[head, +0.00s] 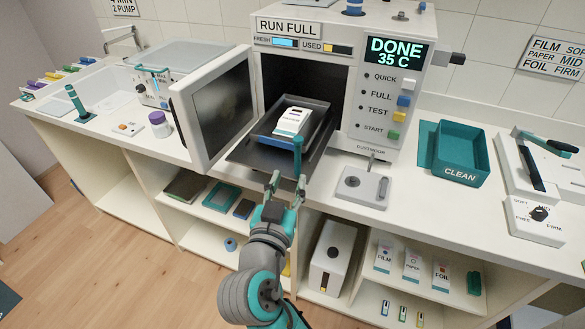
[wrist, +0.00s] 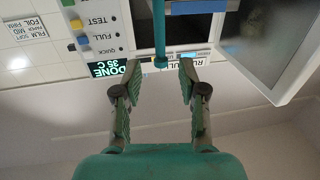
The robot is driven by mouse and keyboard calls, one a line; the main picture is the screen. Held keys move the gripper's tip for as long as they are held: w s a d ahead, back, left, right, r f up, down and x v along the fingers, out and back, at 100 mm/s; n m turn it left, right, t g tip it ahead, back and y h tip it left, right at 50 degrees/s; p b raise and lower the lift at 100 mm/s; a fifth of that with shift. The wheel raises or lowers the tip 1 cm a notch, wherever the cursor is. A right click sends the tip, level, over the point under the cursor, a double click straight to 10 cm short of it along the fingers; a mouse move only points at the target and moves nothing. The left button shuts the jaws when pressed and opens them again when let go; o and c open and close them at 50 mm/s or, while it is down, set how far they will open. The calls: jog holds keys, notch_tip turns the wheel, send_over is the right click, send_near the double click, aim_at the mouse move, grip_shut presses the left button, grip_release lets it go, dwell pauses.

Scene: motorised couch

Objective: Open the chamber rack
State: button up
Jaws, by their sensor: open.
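The chamber rack (head: 252,152) is a dark flat tray that sticks out of the chamber (head: 335,82) at the front. A blue-grey tray (head: 268,133) with white labelled packs (head: 292,121) sits on it. An upright teal handle (head: 299,158) stands at the rack's front right. My gripper (head: 285,183) is open and empty, just in front of the handle. In the wrist view, the teal handle (wrist: 160,45) shows between and beyond the fingertips of my gripper (wrist: 160,72). I cannot tell if the fingers touch it.
The chamber door (head: 215,105) stands open to the left. The display (head: 395,50) reads "DONE 35 C". A grey device with a lever (head: 362,186) stands right of the rack, and a teal "CLEAN" bin (head: 462,150) farther right. Shelves with boxes (head: 332,255) lie below the counter.

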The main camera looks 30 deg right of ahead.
jog(key=shift+v, duration=1.15)
jog(key=s+a+f+n+t+y, duration=0.1)
jog(key=s+f+n+y, duration=0.45)
jog(key=f, duration=0.45)
jog(key=s+a+f+n+t+y, duration=0.1)
jog(key=s+f+n+y, duration=0.45)
jog(key=f, duration=0.45)
jog(key=s+m+y, duration=0.1)
jog(key=s+m, duration=0.1)
jog(key=s, duration=2)
jog(key=shift+a+r+y, duration=0.25)
jog(key=shift+r+y, duration=0.1)
jog(key=shift+y, duration=0.05)
